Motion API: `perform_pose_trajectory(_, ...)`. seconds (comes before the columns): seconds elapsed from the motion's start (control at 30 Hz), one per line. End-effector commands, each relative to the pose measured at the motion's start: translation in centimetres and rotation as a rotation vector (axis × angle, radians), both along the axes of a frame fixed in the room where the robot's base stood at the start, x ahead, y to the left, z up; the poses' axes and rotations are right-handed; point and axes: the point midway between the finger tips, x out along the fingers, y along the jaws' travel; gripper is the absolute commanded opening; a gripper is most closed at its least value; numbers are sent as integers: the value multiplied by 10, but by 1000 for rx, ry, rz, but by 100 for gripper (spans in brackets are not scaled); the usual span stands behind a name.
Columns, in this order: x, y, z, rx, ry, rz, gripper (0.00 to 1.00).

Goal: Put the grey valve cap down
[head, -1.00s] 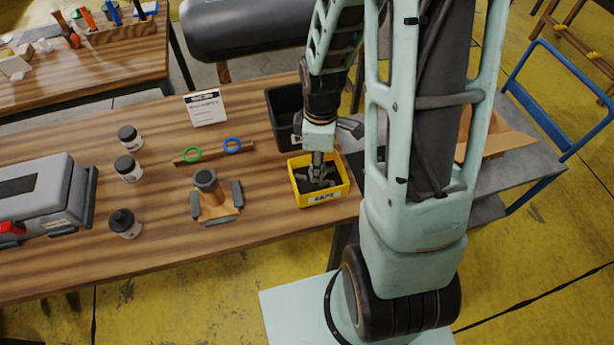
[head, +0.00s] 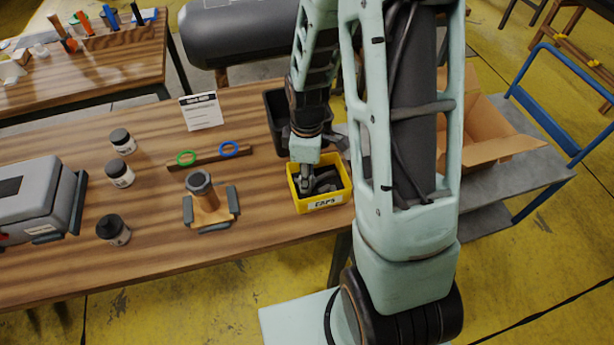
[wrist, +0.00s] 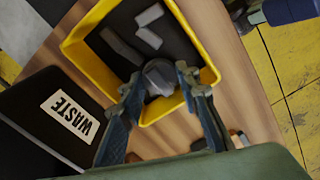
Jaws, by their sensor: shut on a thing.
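The grey valve cap (wrist: 159,76) sits between the two fingers of my gripper (wrist: 160,84) in the wrist view, and the gripper is shut on it. It is over or inside the yellow bin (wrist: 88,73), near one wall; I cannot tell whether it touches the bin floor. In the head view my gripper (head: 310,187) reaches down into the same yellow bin (head: 322,205), labelled CAPS, at the table's right end. The cap cannot be clearly told apart there.
Several grey pieces (wrist: 149,16) lie in the bin. A black waste bin (wrist: 45,118) stands beside it. A valve stand (head: 207,205), black-lidded jars (head: 120,174) and a grey case (head: 35,205) are to the left. Bare tabletop lies in front of the stand.

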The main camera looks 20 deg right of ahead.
Motion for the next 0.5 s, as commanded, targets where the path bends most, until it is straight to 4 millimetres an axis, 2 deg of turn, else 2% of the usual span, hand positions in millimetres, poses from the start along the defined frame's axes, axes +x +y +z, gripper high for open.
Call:
perform_pose_trajectory(0.23,0,0,-8,0,0,-1,20)
perform_pose_trajectory(0.27,0,0,-7,0,0,-1,32)
perform_pose_trajectory(0.4,0,0,-7,0,0,0,47)
perform_pose_trajectory(0.5,0,0,-6,0,0,0,47)
